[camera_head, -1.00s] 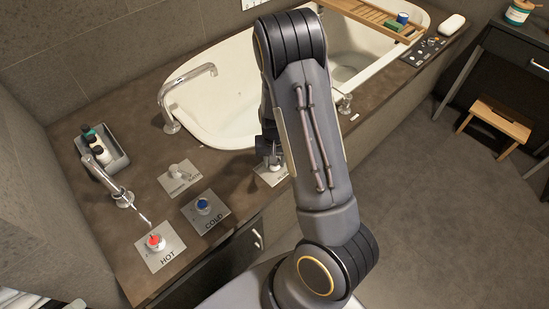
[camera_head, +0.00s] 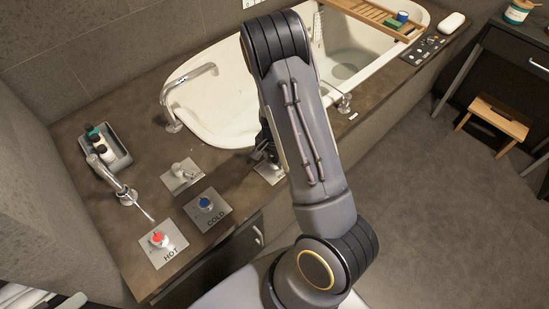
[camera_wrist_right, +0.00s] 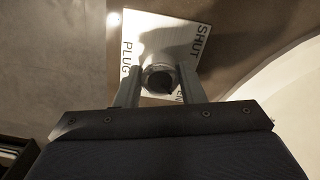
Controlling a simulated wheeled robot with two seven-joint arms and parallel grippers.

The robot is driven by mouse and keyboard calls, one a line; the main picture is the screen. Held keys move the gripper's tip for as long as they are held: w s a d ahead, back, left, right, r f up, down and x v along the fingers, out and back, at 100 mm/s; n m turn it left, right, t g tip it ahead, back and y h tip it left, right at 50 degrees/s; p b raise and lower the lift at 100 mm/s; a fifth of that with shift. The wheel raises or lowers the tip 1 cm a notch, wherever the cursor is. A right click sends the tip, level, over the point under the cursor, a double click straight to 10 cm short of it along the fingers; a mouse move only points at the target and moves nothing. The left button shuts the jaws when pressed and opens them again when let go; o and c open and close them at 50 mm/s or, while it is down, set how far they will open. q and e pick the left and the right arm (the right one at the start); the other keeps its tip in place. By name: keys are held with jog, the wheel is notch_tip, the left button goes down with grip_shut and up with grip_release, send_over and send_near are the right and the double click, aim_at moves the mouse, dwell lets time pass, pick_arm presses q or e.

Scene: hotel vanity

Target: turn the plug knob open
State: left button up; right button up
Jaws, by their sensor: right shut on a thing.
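The plug plate (camera_wrist_right: 160,28) is a pale square marked PLUG and SHUT, with a third word partly covered. In the head view, one corner of this plate (camera_head: 270,174) shows beside my right arm. The round plug knob (camera_wrist_right: 159,77) sits between the two fingers of my right gripper (camera_wrist_right: 159,84), which is shut on it. In the head view, my right gripper (camera_head: 268,153) is at the plate, largely hidden by the forearm, and the knob cannot be seen there. My left gripper is not in view.
The white bathtub (camera_head: 205,112) lies behind my arm, with a chrome spout (camera_head: 170,98) at its left. The red HOT knob (camera_head: 157,239), blue COLD knob (camera_head: 205,203) and another metal knob (camera_head: 178,169) stand to the left. A bottle tray (camera_head: 118,158) sits further left.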

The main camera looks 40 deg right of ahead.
aim_at(274, 160)
dwell(0.3)
jog(key=o, duration=1)
jog(key=shift+r+p, duration=0.9)
jog(key=shift+r, duration=3)
jog(key=shift+a+r, duration=0.1)
jog(key=shift+r, duration=0.1)
jog(key=s+a+r+n+t+y+p, duration=0.25)
jog(key=a+r, duration=0.35)
jog(key=r, duration=0.7)
jog(key=s+a+r+n+t+p, duration=0.1)
jog(key=s+a+r+n, duration=0.1)
jog(key=s+r, duration=0.3)
jog(key=s+a+r+n+t+y+p, duration=0.1)
jog(key=s+a+r+n+p, duration=0.1)
jog(key=s+a+r+n, duration=0.1)
jog(key=s+a+r+n+t+p, duration=0.1)
jog(key=s+a+r+n+p, duration=0.1)
jog(key=s+r, duration=0.5)
jog(key=shift+a+r+n, duration=0.25)
jog(key=shift+r+n, duration=0.15)
jog(key=shift+n, duration=0.3)
jog(key=shift+a+r+n, duration=0.2)
jog(key=shift+r+n, duration=0.2)
jog(key=shift+n, duration=0.25)
